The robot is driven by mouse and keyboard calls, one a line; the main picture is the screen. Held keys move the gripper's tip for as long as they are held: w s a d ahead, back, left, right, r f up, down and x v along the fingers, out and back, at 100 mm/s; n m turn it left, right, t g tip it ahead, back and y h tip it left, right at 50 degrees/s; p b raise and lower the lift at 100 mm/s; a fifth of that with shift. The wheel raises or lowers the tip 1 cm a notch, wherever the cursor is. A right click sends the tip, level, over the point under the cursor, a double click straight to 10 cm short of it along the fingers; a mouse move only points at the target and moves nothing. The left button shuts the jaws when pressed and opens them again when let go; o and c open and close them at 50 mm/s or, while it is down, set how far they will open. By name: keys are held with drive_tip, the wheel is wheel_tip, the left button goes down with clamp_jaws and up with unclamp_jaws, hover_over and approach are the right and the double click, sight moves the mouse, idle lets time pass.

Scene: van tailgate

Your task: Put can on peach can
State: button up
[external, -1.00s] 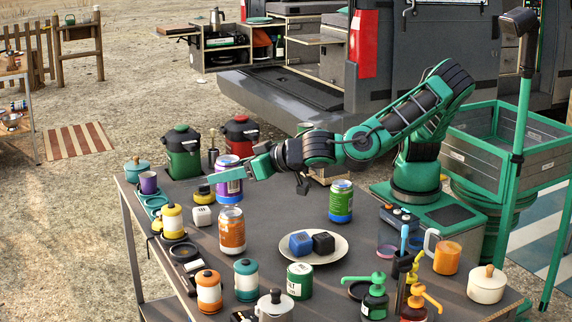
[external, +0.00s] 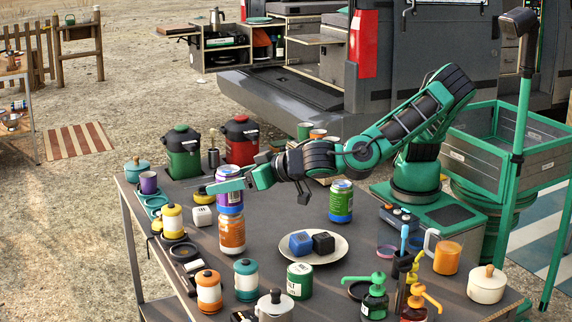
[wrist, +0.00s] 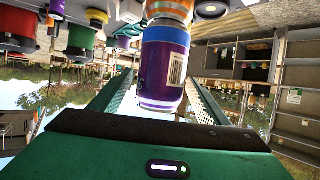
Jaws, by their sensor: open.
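The purple can (external: 229,196) stands upright on the orange peach can (external: 231,236), near the left middle of the table. The two look lined up and touching. In the wrist view the purple can (wrist: 163,62) sits between my fingers, with the orange can (wrist: 170,10) against its end at the top of the picture. My gripper (external: 230,183) is open, with its fingers on either side of the purple can's upper part. In the wrist view a gap shows between the can and the fingers. One finger hides part of the can in the external view.
A green-and-blue can (external: 341,201) and a plate (external: 333,254) with two dark cubes stand to the right. Green (external: 183,152) and red (external: 240,140) containers stand behind.

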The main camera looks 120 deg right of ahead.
drive_tip(key=v, duration=1.1)
drive_tip(key=shift+s+a, duration=0.25)
drive_tip(key=shift+a, duration=0.1)
